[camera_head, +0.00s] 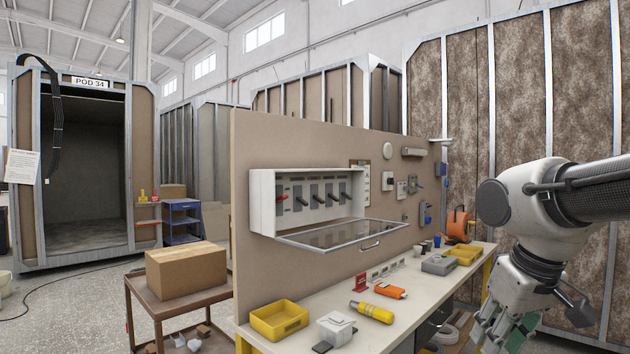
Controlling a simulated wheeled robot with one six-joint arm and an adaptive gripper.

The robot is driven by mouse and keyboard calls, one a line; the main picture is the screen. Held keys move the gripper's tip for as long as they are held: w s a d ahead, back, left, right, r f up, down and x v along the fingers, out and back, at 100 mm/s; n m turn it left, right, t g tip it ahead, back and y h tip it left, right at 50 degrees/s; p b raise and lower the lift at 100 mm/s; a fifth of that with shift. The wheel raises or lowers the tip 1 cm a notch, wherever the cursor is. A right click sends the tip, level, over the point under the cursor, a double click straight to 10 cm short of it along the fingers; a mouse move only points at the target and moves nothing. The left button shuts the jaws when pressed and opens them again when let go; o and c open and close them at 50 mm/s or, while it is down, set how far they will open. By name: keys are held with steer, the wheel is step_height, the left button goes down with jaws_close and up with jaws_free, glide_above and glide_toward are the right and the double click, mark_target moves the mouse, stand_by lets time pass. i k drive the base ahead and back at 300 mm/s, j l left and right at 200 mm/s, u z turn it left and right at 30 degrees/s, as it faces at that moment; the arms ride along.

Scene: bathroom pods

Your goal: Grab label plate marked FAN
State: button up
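A short row of small pale plates (385,271) stands on the workbench near the back panel. Their lettering is too small to read, so I cannot tell which one is marked FAN. My gripper (496,336) hangs at the lower right, in front of the bench's right end and apart from the plates. Its fingers point down and are partly cut off by the frame's lower edge. Something green shows beside the fingers, and I cannot tell what it is or whether the fingers are open.
The workbench (428,290) carries a yellow bin (279,320), a white box-shaped part (336,328), a yellow cylinder (371,312), an orange tool (391,291) and a grey box (439,264). A switch cabinet (262,203) with its lid lowered projects over the bench. A cart with a carton (186,270) stands left.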

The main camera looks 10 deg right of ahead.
mark_target(384, 270)
steer(key=i+l+u, duration=0.1)
steer(key=l, duration=0.45)
steer(key=i+l+u, duration=0.1)
steer(key=i+l, duration=0.2)
steer(key=l, duration=0.25)
steer(key=i+l+u, duration=0.1)
steer(key=l, duration=0.5)
steer(key=i+l+u, duration=0.1)
steer(key=l, duration=0.5)
steer(key=i+l+u, duration=0.1)
steer(key=l, duration=0.5)
steer(key=i+l+u, duration=0.1)
steer(key=l, duration=0.5)
steer(key=i+l+u, duration=0.1)
steer(key=l, duration=0.5)
steer(key=i, duration=0.05)
